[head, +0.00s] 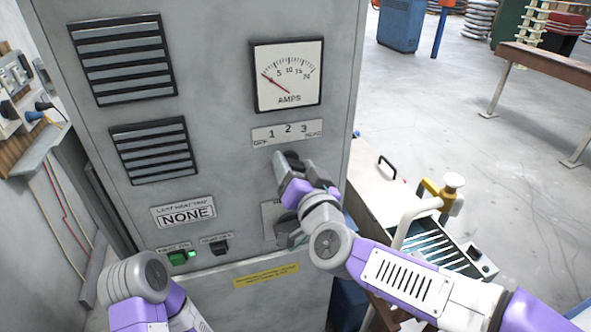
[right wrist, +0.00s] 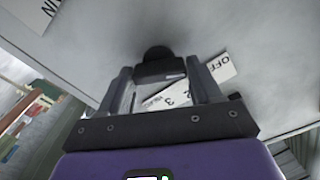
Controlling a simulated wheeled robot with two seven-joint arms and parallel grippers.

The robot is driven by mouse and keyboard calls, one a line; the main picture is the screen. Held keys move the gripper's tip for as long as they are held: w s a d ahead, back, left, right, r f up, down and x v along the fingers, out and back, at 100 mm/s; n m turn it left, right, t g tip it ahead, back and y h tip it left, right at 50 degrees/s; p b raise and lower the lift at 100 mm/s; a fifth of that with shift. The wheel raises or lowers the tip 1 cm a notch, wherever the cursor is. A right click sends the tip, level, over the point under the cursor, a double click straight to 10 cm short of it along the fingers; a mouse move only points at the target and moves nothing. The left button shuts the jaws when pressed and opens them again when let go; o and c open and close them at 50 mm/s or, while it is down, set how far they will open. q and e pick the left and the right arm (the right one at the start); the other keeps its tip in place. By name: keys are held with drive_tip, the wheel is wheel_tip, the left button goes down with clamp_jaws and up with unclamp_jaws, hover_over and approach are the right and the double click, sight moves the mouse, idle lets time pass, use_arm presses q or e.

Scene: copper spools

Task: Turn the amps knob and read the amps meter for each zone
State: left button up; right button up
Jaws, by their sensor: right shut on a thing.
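The amps meter (head: 287,75) is a white dial on the grey cabinet in the head view. Its red needle lies at the low left end of the scale, near zero. Below it is a label plate (head: 288,131) marked OFF, 1, 2, 3 and a last word too small to read surely. My right gripper (head: 293,165) is shut on the dark amps knob below the plate. The right wrist view shows the black knob (right wrist: 158,62) at the fingers; its pointer direction cannot be told. My left gripper is out of view; only part of its arm shows.
A lower dark knob (head: 287,228) is partly hidden by my right arm. A green lit switch (head: 178,257) and a black switch (head: 215,245) sit at the lower left. A display plate reads NONE (head: 186,213). A cart (head: 378,185) stands right of the cabinet.

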drive_tip(key=shift+f+m+b, duration=0.1)
drive_tip(key=shift+m+b, duration=0.3)
drive_tip(key=shift+m, duration=0.3)
drive_tip(key=shift+c, duration=0.4)
drive_tip(key=shift+d+m+b, duration=0.1)
drive_tip(key=shift+m+b, duration=0.7)
drive_tip(key=shift+m, duration=1)
drive_tip(key=o, duration=0.8)
drive_tip(key=shift+o, duration=1.3)
drive_tip(key=shift+w, duration=0.1)
drive_tip(key=v, duration=0.7)
drive_tip(key=shift+s, duration=0.3)
